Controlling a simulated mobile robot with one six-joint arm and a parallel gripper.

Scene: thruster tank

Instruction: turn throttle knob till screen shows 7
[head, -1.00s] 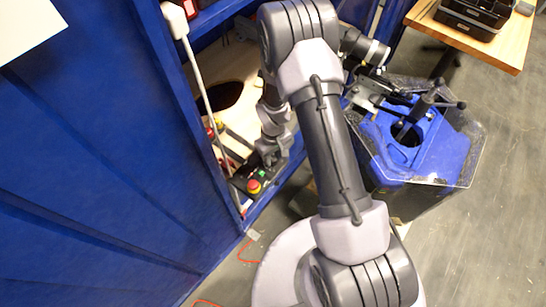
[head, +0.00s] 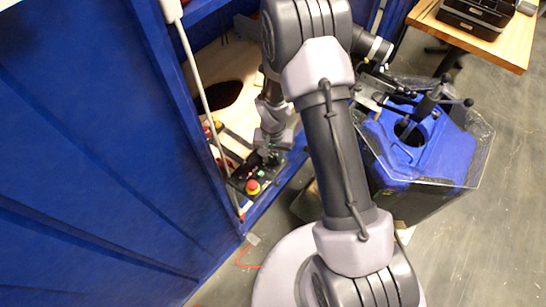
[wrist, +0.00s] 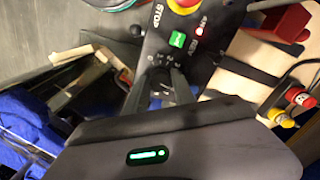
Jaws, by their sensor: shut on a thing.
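The black control panel (wrist: 207,48) shows in the wrist view with STOP lettering, a green button (wrist: 178,39) and a red emergency-stop button (wrist: 184,4). My gripper (wrist: 160,82) reaches onto the panel beside the small dial marks, its fingers closed around the throttle knob, which is mostly hidden between them. In the head view my gripper (head: 268,150) is at the far end of the panel (head: 239,178), beyond the emergency stop (head: 252,187). A faint red glow shows on the panel; I cannot read any number on a screen.
The panel sits inside a blue-framed opening (head: 180,150). Red-and-yellow knobs (wrist: 299,97) lie to the right in the wrist view. A blue tank (head: 430,150) with clear edges stands right of my arm. A wooden table (head: 500,40) is at upper right.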

